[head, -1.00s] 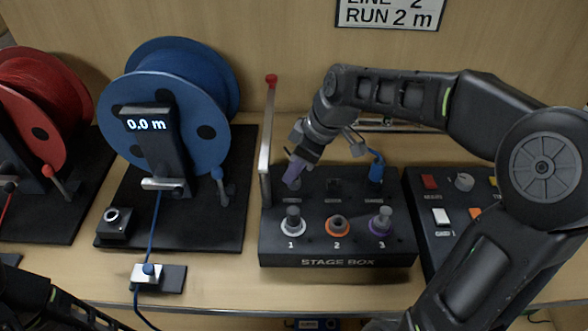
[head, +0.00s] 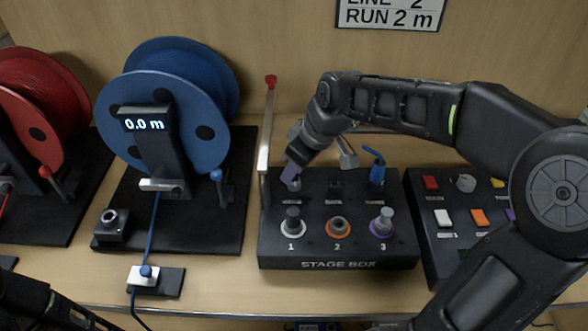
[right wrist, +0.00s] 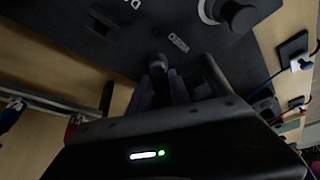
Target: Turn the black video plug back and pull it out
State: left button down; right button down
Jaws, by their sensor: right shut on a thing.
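The stage box (head: 330,263) stands at the middle of the bench in the head view. My right gripper (head: 291,177) reaches down to the box's back-left socket, its purple fingers tilted. In the right wrist view, the fingers (right wrist: 164,92) are shut on the dark round black video plug (right wrist: 157,62), close to the box's black top. The fingers hide most of the plug, so I cannot tell how far it is turned or seated. My left gripper is out of view; only a dark part of my left arm shows at the bottom left.
A dark knob in a white ring (head: 292,219), an orange-ringed socket (head: 337,227) and a purple-ringed plug (head: 382,222) line the box's front. A blue plug (head: 376,175) stands back right. A red-tipped upright post (head: 268,125) is close left of my gripper. The blue reel (head: 180,100) is further left.

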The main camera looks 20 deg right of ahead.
dwell(0.3)
jog(key=shift+f+m+b, duration=0.1)
jog(key=shift+m+b, duration=0.3)
jog(key=shift+m, duration=0.3)
jog(key=shift+m+t+h, duration=0.3)
jog(key=shift+m+h, duration=0.1)
jog(key=shift+m, duration=0.1)
jog(key=shift+r, duration=0.5)
jog(key=shift+r+p, duration=0.35)
jog(key=shift+p, duration=0.05)
jog(key=shift+r+p, duration=0.5)
jog(key=shift+r, duration=0.15)
jog(key=shift+r+p, duration=1.05)
jog(key=shift+r, duration=0.4)
